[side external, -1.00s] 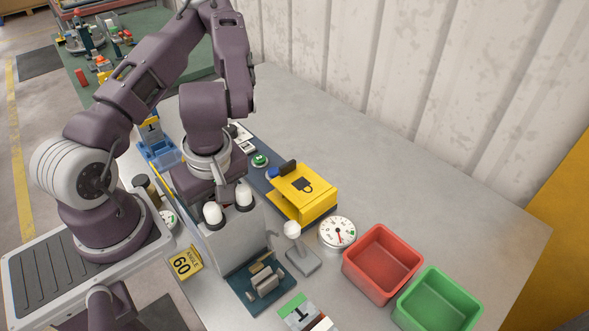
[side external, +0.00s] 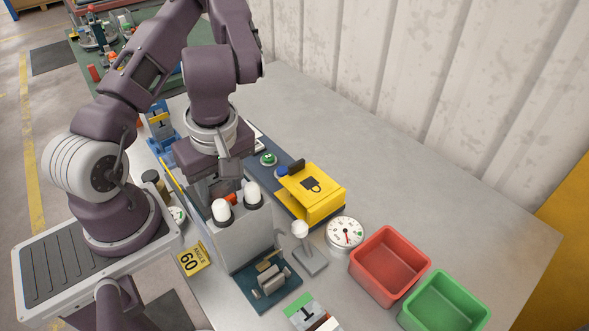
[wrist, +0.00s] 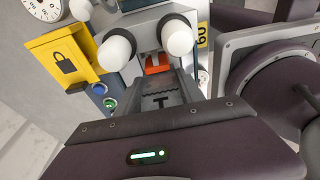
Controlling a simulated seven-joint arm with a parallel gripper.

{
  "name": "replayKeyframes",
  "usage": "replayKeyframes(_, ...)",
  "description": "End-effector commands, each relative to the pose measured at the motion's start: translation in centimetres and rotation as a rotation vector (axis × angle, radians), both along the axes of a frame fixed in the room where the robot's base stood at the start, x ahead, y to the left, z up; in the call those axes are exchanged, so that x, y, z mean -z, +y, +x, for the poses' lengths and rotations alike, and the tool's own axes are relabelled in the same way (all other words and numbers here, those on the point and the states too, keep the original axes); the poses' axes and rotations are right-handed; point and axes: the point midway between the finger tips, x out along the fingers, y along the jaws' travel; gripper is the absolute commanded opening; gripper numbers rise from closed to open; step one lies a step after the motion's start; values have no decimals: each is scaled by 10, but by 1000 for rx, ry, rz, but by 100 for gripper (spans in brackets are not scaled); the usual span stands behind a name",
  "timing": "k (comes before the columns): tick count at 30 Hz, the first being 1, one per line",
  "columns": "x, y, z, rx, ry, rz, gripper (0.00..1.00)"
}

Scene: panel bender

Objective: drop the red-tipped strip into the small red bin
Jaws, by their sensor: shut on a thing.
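The small red bin (side external: 372,284) stands on the table at the lower right of the side view and looks empty. My gripper (side external: 222,191) is shut at the back of the grey machine (side external: 247,240), well left of the bin. The orange-red tip of the strip (side external: 231,198) shows at my fingers, just behind the machine's two white-capped posts. In the wrist view the red tip (wrist: 158,63) shows between these posts, beyond my gripper (wrist: 160,88). The rest of the strip is hidden or cannot be told from the grey parts.
A green bin (side external: 412,318) stands beside the red one. A yellow padlock-marked box (side external: 318,200), a round dial (side external: 345,233) and a white-knobbed lever (side external: 302,240) stand between the machine and the bins. The table behind the bins is clear. A corrugated wall (side external: 450,80) bounds the far side.

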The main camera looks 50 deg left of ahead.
Motion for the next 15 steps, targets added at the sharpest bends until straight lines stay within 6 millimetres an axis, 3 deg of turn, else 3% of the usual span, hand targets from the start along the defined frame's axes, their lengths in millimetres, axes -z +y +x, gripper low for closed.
replayKeyframes(5, -5, 0, 1, -3, -3, 0, 27)
replayKeyframes(15, -77, -1, 1, -4, -3, -2, 27)
